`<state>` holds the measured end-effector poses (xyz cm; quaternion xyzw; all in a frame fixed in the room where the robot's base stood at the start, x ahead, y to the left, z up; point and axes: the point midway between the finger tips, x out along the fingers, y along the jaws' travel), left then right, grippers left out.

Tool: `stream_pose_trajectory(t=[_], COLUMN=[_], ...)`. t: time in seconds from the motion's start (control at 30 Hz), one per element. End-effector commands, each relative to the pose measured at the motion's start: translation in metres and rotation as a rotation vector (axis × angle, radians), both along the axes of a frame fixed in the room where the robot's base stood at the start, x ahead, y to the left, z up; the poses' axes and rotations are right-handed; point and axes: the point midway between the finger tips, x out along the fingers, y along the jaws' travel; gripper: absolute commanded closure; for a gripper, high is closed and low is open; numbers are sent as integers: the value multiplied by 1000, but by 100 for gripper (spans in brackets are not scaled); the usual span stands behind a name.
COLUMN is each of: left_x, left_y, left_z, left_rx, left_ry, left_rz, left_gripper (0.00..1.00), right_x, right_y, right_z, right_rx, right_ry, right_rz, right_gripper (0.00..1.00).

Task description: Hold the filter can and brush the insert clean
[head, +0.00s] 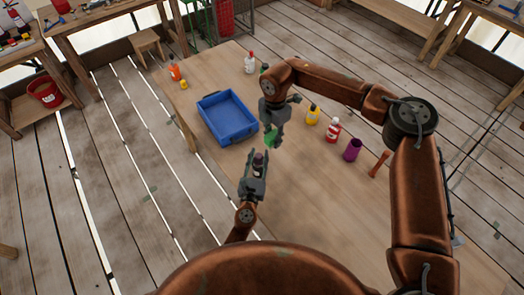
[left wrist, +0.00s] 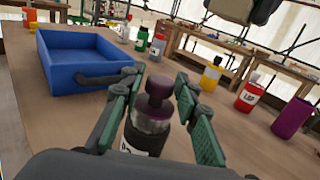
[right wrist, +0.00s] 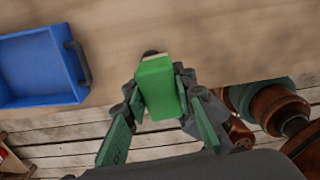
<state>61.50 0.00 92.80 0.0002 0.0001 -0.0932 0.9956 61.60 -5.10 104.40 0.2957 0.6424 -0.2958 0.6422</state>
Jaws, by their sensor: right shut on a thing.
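The filter can (left wrist: 150,130) seems to be the dark can with a metallic collar and a dark purple knob-like insert (left wrist: 158,92) on top. It also shows in the head view (head: 258,161). My left gripper (head: 256,172) is around the can, its green pads on both sides, with a gap at the right pad in the left wrist view. The can's lower part is hidden. My right gripper (head: 272,128) is shut on a green block (right wrist: 158,88) with a pale far edge, likely the brush. It holds the block above the table, just beyond the can.
A blue tray (head: 203,101) is left of my right gripper. A yellow bottle (head: 312,115), a red bottle (head: 332,130), a purple cup (head: 352,150) and an orange-brown tool (head: 379,163) stand to the right. More bottles are at the back. The near right tabletop is clear.

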Motion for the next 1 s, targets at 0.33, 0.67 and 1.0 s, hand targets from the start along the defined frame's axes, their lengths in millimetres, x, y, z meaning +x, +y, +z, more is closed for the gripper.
stream_pose_trajectory(t=[0.33, 0.67, 1.0], left_x=[0, -32, -97], left_y=[0, 7, 19], left_z=[0, -1, -1], left_rx=[0, -1, 1], left_ry=[0, 2, 2], left_rz=[0, 1, 0], left_gripper=[59, 59, 59], right_x=[0, 0, 0], right_y=[0, 0, 0], right_z=[0, 0, 0], right_rx=[0, 0, 0], right_ry=[0, 0, 0], right_rz=[0, 0, 0], right_gripper=[95, 95, 95])
